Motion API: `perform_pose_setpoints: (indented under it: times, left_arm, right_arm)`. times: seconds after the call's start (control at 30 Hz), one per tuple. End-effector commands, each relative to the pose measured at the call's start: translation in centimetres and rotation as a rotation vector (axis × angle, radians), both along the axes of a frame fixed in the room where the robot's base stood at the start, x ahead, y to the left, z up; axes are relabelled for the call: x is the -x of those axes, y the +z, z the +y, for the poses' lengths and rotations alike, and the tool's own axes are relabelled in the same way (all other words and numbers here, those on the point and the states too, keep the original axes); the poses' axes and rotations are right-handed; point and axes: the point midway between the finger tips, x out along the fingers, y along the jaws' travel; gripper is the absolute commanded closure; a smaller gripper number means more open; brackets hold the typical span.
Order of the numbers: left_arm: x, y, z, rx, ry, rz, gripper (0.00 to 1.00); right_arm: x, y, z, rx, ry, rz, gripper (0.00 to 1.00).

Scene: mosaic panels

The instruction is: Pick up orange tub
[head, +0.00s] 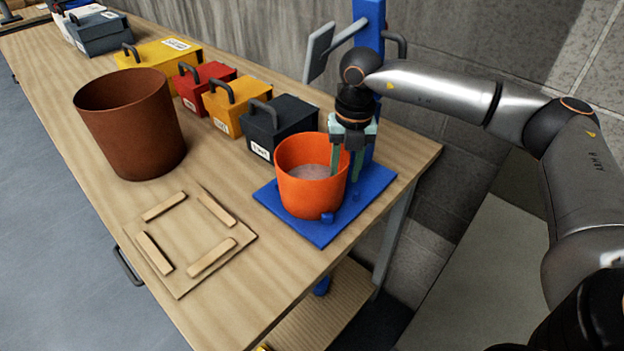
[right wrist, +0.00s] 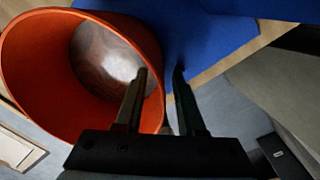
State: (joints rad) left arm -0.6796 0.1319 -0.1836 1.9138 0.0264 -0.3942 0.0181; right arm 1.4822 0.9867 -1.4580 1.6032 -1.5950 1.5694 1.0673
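The orange tub (head: 312,192) stands upright on a blue board (head: 275,198) at the table's right end. It holds some pale grey stuff (head: 312,172). My right gripper (head: 346,176) points down at the tub's right rim. In the right wrist view, its two fingers (right wrist: 158,72) are apart, one over the inside of the orange tub (right wrist: 45,80) and one outside, with the tub wall between them. I see a gap beside the wall, so the gripper looks open. My left gripper is not in view.
A brown bucket (head: 135,130) stands left of the tub. Several lidded boxes, including a black one (head: 283,125), line the back edge. A wooden square frame (head: 190,240) lies in front. A blue post (head: 368,30) rises behind the tub, close to my right gripper.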

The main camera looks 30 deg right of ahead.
Motion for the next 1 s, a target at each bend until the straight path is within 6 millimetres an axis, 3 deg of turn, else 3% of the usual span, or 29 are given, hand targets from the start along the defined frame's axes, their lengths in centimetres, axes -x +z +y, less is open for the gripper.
perform_pose_setpoints:
  times: [0.3,0.67,1.0]
  left_arm:
    - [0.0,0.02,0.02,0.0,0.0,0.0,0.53]
    - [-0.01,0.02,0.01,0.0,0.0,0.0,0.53]
    - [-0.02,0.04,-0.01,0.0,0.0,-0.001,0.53]
  right_arm:
    - [-0.01,-0.7,0.03,0.0,0.001,0.0,0.61]
    - [-0.02,-0.66,0.04,0.0,0.001,0.0,1.0]
    - [-0.02,-0.64,0.04,-0.001,0.001,0.0,1.0]
